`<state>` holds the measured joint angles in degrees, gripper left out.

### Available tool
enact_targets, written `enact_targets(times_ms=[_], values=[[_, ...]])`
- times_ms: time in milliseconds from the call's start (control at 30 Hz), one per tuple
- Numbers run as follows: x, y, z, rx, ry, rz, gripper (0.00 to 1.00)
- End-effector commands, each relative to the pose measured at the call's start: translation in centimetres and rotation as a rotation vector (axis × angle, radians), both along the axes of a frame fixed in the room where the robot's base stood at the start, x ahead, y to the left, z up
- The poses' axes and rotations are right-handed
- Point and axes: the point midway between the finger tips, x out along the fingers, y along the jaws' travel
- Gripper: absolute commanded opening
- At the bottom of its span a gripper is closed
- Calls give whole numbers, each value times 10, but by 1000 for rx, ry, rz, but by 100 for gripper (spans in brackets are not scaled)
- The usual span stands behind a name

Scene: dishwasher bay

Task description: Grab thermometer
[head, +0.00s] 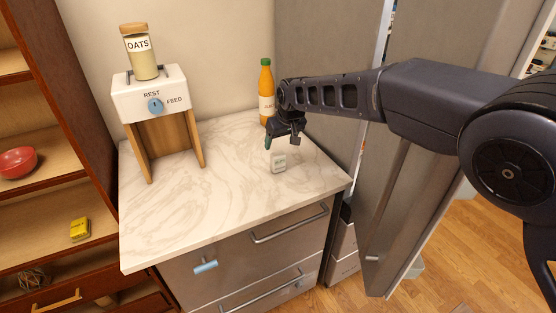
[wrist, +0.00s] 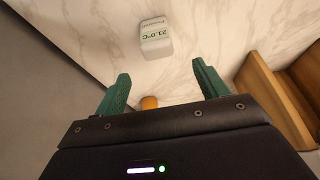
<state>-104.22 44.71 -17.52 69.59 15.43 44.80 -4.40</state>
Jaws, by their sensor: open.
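The thermometer (head: 279,161) is a small white block with a display, standing on the marble counter near its right side. In the wrist view the thermometer (wrist: 156,38) reads 21.0°C and lies beyond the fingertips, roughly between their lines. My gripper (head: 278,143) is just above and behind it in the head view, fingers pointing down. In the wrist view my gripper's green fingers (wrist: 160,82) are spread apart with nothing between them. They appear apart from the thermometer.
An orange juice bottle (head: 266,92) with a green cap stands behind my gripper; its orange part (wrist: 149,103) shows between the fingers. A white-topped dispenser (head: 150,98) bearing an oats jar (head: 139,55) is at left. The counter (head: 225,205) is clear in front. A grey door stands at right.

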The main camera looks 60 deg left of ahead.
Motion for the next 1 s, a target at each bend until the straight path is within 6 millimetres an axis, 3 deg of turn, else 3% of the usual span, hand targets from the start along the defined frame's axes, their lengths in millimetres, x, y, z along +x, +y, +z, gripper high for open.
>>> enact_targets(times_ms=[1000], values=[[3,32,-106,-6,-6,-6,73]])
